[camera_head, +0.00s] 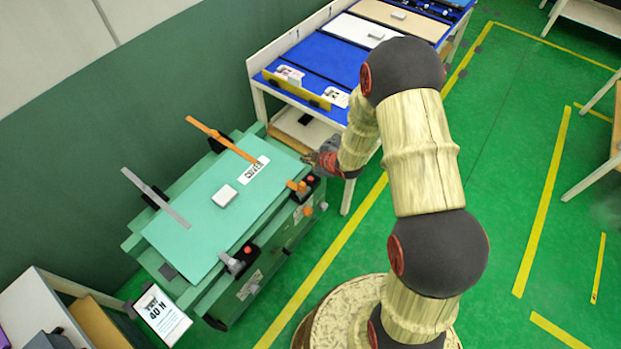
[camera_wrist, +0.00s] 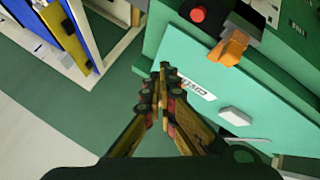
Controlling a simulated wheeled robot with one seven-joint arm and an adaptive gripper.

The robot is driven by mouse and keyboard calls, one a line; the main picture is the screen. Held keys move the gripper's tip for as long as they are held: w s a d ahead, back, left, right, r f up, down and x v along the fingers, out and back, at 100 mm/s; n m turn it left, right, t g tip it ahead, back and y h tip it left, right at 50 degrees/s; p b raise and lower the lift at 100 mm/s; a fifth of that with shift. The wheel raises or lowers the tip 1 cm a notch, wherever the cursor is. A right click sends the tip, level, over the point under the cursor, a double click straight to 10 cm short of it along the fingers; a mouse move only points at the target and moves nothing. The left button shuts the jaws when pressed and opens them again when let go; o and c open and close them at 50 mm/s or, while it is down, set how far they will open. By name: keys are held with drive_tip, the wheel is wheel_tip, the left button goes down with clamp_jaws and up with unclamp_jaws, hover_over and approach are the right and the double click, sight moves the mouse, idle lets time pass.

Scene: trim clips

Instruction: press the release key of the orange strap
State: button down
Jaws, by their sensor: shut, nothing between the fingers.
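A green case (camera_head: 190,290) with a light teal lid (camera_head: 200,240) stands at the left. The orange strap (camera_head: 222,141) rises from the far edge and slants over the lid. An orange piece (camera_head: 297,186) sits at a dark buckle on the near edge, and also shows in the wrist view (camera_wrist: 229,48). Beside it is a red key (camera_head: 310,181), seen in the wrist view as a red round button (camera_wrist: 197,14). My gripper (camera_head: 311,158) is shut and empty above the lid's right end, apart from the key. Its fingertips (camera_wrist: 164,75) partly cover the lid.
A grey strap (camera_head: 155,198) and grey buckle (camera_head: 235,264) with another red key (camera_head: 248,250) are further left. A white block (camera_head: 224,196) and a label (camera_head: 255,170) lie on the lid. A blue-topped table (camera_head: 325,55) stands behind my arm.

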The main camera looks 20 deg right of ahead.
sight(309, 180)
drive_tip(key=shift+f+b, duration=3.1)
drive_tip(key=shift+f, duration=1.35)
drive_tip(key=shift+f, duration=0.1)
drive_tip(key=shift+f+b, duration=0.3)
drive_tip(key=shift+b, duration=0.15)
